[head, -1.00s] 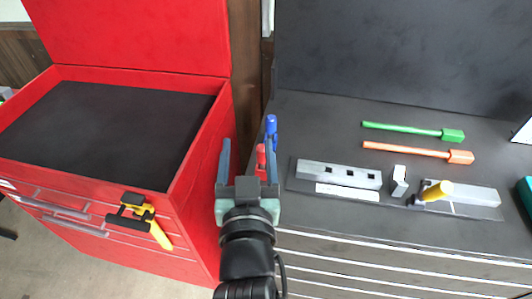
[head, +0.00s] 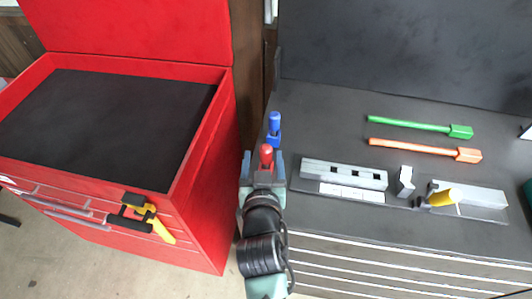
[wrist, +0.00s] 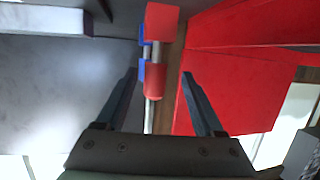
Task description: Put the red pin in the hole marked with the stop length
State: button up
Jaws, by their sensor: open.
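A small grey block (head: 405,181) and a yellow-handled part (head: 443,196) by a second grey bar (head: 480,198) are farther right. Green (head: 420,125) and orange (head: 425,149) rods lie behind. A red cart (head: 225,150) with raised walls stands close at left.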

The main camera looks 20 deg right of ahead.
jog(key=shift+w+d, duration=0.25)
jog(key=shift+w, duration=0.15)
jog(key=shift+p+x, duration=0.7)
jog(key=shift+x, duration=1.35)
jog(key=shift+s+d, duration=0.1)
jog(key=shift+d, duration=0.05)
jog(key=shift+c, duration=0.3)
grip_shut()
